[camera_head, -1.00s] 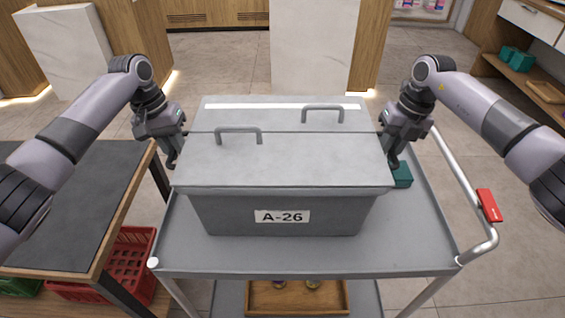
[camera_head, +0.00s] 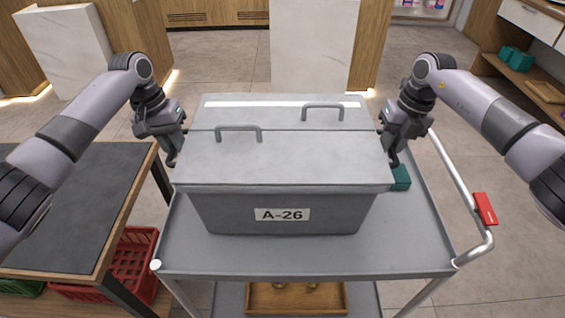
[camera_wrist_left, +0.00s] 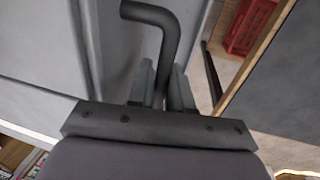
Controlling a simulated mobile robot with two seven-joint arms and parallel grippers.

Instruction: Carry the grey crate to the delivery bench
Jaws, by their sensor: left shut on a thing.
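The grey crate (camera_head: 290,160) is level over the top of a grey trolley (camera_head: 415,235). It has a two-part lid with two bar handles and a label reading A-26. My left gripper (camera_head: 174,150) is at the crate's left side. In the left wrist view, its fingers (camera_wrist_left: 162,85) are shut around a dark bent side handle (camera_wrist_left: 158,20) of the crate. My right gripper (camera_head: 393,155) is at the crate's right side; its fingertips are partly hidden, and its grip cannot be made out. I cannot tell whether the crate's underside touches the trolley.
A teal box (camera_head: 401,178) lies on the trolley right of the crate. A wooden tray (camera_head: 297,298) is on its lower shelf. A dark-topped bench (camera_head: 85,200) stands close on the left, with a red basket (camera_head: 130,262) below. Open floor lies on the right.

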